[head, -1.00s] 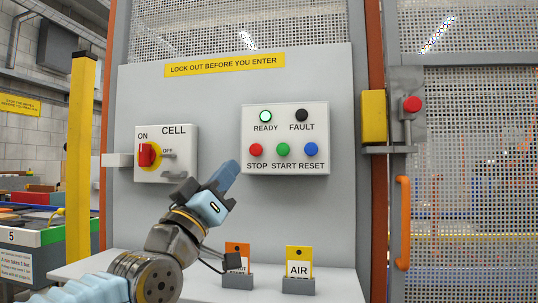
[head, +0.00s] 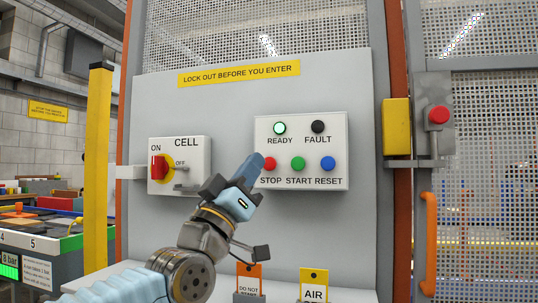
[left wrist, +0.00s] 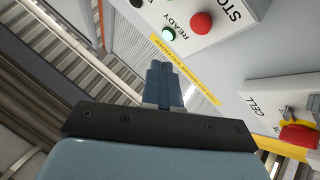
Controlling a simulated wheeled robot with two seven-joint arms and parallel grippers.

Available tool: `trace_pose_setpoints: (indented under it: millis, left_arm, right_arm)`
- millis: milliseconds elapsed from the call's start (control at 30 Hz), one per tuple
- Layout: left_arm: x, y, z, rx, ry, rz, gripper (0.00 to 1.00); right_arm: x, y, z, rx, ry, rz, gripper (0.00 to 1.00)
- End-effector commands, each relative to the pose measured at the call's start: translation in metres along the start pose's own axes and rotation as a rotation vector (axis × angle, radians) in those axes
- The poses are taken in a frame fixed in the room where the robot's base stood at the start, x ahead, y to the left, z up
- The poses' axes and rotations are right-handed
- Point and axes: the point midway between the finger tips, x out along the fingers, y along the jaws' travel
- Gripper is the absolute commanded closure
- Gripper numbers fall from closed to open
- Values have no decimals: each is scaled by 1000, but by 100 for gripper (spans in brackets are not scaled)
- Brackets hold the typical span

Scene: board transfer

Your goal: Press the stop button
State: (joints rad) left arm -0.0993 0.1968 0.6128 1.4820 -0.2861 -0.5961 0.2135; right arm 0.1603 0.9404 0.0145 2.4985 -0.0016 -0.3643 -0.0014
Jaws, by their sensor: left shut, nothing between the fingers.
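The red stop button (head: 270,164) is at the lower left of the white control box (head: 340,180), above the word STOP. In the left wrist view the red stop button (left wrist: 201,23) is near the top, apart from the fingers in the picture. My left gripper (head: 257,160) is shut and empty, its tip just left of the stop button in the head view. I cannot tell whether it touches the box. In the left wrist view the shut fingers (left wrist: 164,72) point up the picture. My right gripper is not in view.
Beside the stop button are a green START button (head: 298,164) and a blue RESET button (head: 328,163). The READY lamp (head: 279,128) is lit green; the FAULT lamp (head: 317,127) is dark. A red rotary switch (head: 158,167) is at left. Two tags (head: 313,283) stand below.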

Motion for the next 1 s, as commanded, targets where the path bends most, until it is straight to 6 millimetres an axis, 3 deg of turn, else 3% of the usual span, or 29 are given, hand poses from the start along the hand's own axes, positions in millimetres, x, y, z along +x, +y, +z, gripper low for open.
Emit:
trace_pose_setpoints:
  millis: [33, 133, 400, 1000]
  left_arm:
    - [10, -3, 0, -2, -2, -2, 100]
    - [19, -10, 8, -2, -2, -1, 100]
    - [33, -23, 23, -1, 0, 0, 100]
    - [35, -26, 26, 0, 0, 0, 100]
  right_arm:
    - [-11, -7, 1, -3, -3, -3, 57]
    - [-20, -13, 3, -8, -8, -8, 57]
    - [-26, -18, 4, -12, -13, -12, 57]
    - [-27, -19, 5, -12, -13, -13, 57]
